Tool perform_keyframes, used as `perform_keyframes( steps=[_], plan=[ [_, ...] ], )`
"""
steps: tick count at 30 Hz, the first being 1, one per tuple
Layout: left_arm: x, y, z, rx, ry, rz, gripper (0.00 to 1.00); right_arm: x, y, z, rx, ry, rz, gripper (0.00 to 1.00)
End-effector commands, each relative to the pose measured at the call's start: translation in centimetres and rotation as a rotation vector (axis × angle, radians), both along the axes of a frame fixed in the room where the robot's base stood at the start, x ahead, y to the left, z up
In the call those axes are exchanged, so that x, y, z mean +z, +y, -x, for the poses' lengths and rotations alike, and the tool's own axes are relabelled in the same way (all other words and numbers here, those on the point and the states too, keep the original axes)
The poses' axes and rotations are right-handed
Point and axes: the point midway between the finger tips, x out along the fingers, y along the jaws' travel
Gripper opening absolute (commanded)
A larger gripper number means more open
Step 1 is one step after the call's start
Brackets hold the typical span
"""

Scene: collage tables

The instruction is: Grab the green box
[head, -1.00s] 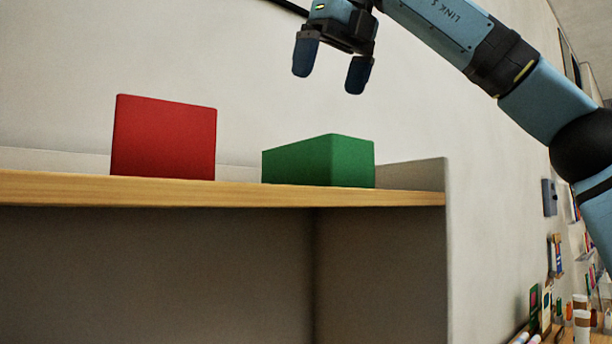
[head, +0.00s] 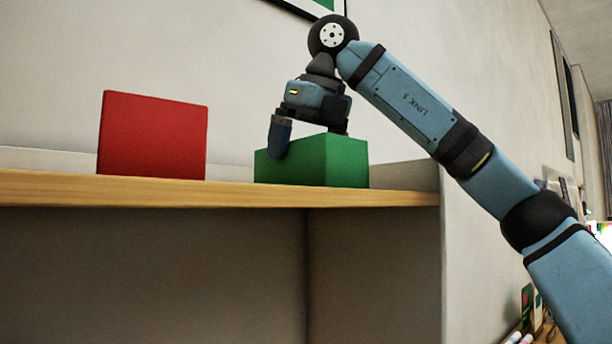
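The green box (head: 345,162) rests on the wooden shelf top (head: 230,194), right of the middle of the shelf. My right gripper (head: 311,142) comes down over it from above, fingers pointing down. One dark finger is in front of the box's left-facing side. The other finger goes down behind the box, and its tip is hidden. The fingers stand wide apart with the box between them; whether they touch it is not clear. My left gripper is not in view.
A red box (head: 152,136) stands upright on the shelf to the left, with a clear gap between it and the green box. A grey side panel (head: 410,176) rises at the shelf's right end. The wall is behind.

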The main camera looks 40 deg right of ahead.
Motion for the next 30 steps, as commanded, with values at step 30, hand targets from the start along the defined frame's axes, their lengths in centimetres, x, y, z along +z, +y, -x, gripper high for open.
perform_keyframes(
  steps=[30],
  plan=[
    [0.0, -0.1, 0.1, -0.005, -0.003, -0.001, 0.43, 2.3, 0.1, 0.0, -0.001, -0.004, 0.000, 0.66]
  ],
)
